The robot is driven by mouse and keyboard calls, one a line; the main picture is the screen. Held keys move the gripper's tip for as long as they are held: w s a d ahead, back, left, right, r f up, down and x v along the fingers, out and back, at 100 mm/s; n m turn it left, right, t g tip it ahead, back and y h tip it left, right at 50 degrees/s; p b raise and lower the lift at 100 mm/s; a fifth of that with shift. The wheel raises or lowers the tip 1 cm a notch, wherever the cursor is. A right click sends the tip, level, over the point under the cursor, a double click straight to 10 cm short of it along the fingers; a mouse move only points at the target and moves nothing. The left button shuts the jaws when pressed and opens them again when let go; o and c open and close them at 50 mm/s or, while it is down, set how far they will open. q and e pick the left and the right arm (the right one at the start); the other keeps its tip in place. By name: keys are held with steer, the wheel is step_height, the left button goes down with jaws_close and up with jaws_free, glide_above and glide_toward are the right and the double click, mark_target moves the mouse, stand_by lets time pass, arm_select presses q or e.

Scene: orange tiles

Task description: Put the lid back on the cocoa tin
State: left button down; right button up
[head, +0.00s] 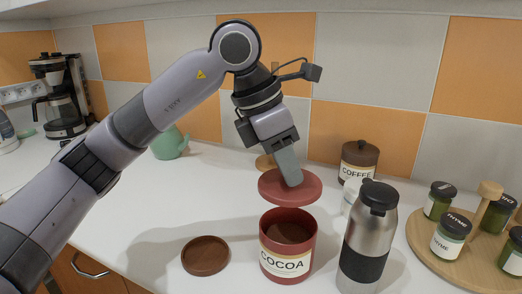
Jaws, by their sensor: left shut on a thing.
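The cocoa tin (288,263) is red with a cream COCOA label. It stands open and upright on the white counter, with brown contents showing inside. My left gripper (291,176) reaches down from above and is shut on the red lid (272,190). The lid is held above the tin's mouth, slightly tilted, with a gap between them. The gripper's fingers hide how the lid is gripped. My right gripper is not in view.
A brown round lid or coaster (205,256) lies left of the tin. A steel flask (368,240) stands close on the right. Behind are a brown COFFEE tin (358,162) and a green pot (170,146). A wooden tray (431,254) with several jars is at right.

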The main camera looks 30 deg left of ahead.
mark_target(281, 184)
arm_select(q)
steer(key=shift+s+d+f, duration=0.1)
steer(key=shift+d+f, duration=0.05)
steer(key=shift+f+b, duration=0.65)
steer(key=shift+f, duration=0.05)
step_height(281, 184, down, 4)
steer(key=b, duration=0.3)
steer(key=shift+f+b, duration=0.35)
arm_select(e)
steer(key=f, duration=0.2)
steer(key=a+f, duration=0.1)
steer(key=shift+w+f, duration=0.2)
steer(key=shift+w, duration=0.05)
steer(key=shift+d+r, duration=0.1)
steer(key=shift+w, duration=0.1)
arm_select(q)
steer(key=shift+f, duration=0.2)
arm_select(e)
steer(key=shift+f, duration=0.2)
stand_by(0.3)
